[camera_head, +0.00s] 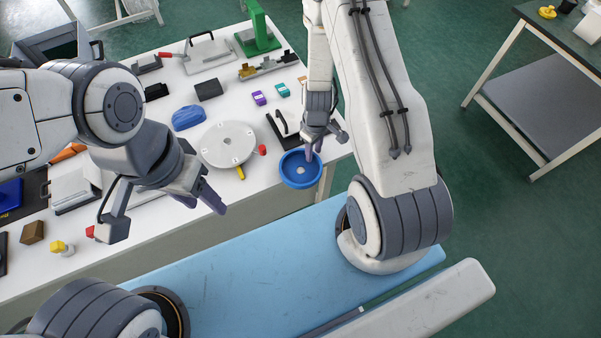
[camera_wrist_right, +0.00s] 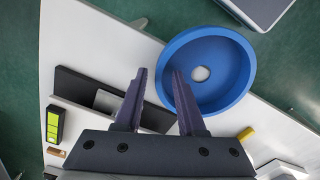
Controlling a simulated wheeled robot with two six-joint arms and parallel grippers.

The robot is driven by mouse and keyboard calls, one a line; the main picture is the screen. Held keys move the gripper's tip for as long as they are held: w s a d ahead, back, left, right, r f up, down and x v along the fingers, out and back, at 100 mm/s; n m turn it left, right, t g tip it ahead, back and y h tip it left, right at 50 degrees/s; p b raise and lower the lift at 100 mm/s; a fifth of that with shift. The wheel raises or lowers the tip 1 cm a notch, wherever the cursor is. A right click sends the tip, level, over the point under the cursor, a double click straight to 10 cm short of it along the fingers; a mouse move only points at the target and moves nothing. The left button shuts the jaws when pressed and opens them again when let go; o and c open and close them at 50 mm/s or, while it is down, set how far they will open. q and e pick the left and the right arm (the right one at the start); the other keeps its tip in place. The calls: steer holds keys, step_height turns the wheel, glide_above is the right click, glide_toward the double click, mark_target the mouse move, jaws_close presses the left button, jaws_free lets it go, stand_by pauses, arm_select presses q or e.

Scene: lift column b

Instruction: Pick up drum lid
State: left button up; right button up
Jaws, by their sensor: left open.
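The drum lid is a blue round dish-like piece with a raised rim and a pale hole at its centre; in the head view the drum lid (camera_head: 291,180) lies at the table's front right edge. My right gripper (camera_head: 310,155) is above its back right part, pointing down. In the right wrist view the open fingers of my right gripper (camera_wrist_right: 162,95) stand either side of the near left rim of the lid (camera_wrist_right: 228,50). Nothing is between them except perhaps the rim; contact cannot be told. My left gripper (camera_head: 203,198) is open and empty in front of the table, left of the lid.
A white round plate (camera_head: 229,142) lies left of the lid, with a small red piece (camera_head: 262,150) and a yellow piece (camera_head: 240,173) between. A black-handled tool (camera_head: 283,127) lies behind the lid.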

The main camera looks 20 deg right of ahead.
jaws_close()
stand_by(1.4)
